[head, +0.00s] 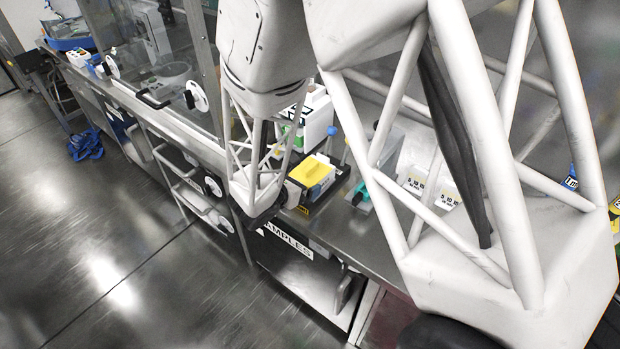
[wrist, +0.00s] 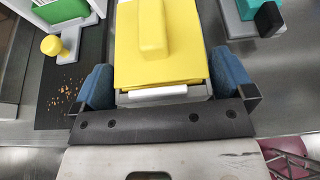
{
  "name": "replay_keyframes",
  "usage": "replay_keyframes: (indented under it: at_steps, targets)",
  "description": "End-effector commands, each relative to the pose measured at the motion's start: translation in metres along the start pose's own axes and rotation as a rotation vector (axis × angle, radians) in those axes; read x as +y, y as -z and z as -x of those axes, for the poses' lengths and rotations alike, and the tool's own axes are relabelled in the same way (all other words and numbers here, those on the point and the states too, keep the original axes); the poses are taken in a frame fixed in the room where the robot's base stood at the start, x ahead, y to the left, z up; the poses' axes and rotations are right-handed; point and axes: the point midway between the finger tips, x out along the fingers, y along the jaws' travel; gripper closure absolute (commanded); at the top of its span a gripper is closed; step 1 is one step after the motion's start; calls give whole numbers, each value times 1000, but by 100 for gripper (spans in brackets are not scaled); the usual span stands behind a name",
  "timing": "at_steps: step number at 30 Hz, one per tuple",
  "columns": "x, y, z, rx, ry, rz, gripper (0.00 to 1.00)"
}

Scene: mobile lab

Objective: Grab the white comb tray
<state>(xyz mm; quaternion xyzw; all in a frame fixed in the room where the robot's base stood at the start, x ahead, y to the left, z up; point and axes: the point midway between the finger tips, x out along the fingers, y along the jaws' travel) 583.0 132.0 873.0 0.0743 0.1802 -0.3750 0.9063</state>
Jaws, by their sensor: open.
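In the wrist view, a yellow block with a raised ridge (wrist: 155,45) sits on a pale grey and white tray (wrist: 157,94), whose white front edge shows below the yellow. I cannot see any comb teeth. My gripper (wrist: 162,80) is open, with a blue-padded finger on either side of the tray. The left finger stands a little apart; the right one is close to the tray's side, and I cannot tell if it touches. In the head view, the yellow block (head: 312,171) is on the bench, just right of my wrist; the gripper's fingers are largely hidden there.
A black mat (wrist: 60,115) with brown crumbs and a yellow-knobbed object (wrist: 52,46) lies left. A white-and-green container (head: 314,118) stands behind the block. The bench front drops to a drawer marked SAMPLES (head: 287,241).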

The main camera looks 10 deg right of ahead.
Motion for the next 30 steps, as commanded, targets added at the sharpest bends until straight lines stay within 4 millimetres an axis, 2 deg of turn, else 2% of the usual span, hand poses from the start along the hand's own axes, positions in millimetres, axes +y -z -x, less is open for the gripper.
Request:
replay_keyframes:
  at_steps: [18, 25, 30]
  targets:
    - [0, 0, -2, 0, 0, 0, 0]
    - [0, 0, -2, 0, 0, -1, 33]
    - [0, 0, -2, 0, 0, -1, 33]
